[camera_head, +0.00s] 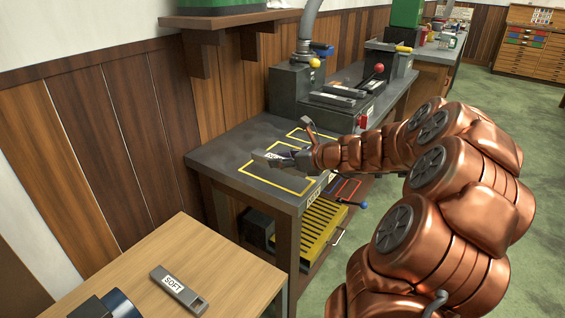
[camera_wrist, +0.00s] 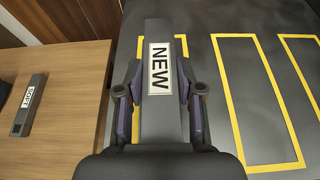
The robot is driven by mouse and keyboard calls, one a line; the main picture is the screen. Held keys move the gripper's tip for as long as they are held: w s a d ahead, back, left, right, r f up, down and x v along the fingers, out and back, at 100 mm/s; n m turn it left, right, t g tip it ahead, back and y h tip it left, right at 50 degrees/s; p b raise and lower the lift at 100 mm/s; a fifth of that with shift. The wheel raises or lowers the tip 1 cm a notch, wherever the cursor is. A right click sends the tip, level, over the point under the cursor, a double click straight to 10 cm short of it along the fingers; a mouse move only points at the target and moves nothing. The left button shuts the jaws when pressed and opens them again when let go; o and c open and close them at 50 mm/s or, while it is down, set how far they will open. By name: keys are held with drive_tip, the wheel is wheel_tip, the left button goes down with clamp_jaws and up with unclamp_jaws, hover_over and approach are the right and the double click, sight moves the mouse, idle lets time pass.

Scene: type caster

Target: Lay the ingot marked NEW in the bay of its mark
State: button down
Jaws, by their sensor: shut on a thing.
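The grey ingot marked NEW (camera_wrist: 160,22) is between the jaws of my gripper (camera_wrist: 160,105), its white label facing up in the wrist view. My gripper (camera_head: 287,160) is shut on it over the dark bench (camera_head: 230,142). In the head view the ingot (camera_head: 262,156) is partly hidden by the jaws. It is over the nearest yellow-outlined bay (camera_head: 273,186), in line with its long sides in the wrist view. I cannot tell whether it touches the bench top. A label (camera_head: 314,197) on the bench's front edge is too small to read surely.
A second ingot marked SOFT (camera_head: 180,291) lies on the light wooden table (camera_head: 130,272) at the near left. More yellow-outlined bays (camera_wrist: 258,100) lie to the right in the wrist view, empty where visible.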

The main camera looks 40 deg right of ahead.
sight(281, 169)
drive_tip(key=shift+w+d, duration=0.1)
drive_tip(key=shift+w, duration=0.15)
drive_tip(key=shift+f+b, duration=0.55)
drive_tip(key=shift+f, duration=1.1)
drive_tip(key=shift+f, duration=0.1)
drive_tip(key=c, duration=0.7)
unclamp_jaws()
drive_tip(key=shift+f, duration=0.1)
drive_tip(key=shift+s+r, duration=0.1)
drive_tip(key=shift+r, duration=0.1)
drive_tip(key=p+v, duration=0.2)
drive_tip(key=v, duration=1)
drive_tip(key=shift+f, duration=0.15)
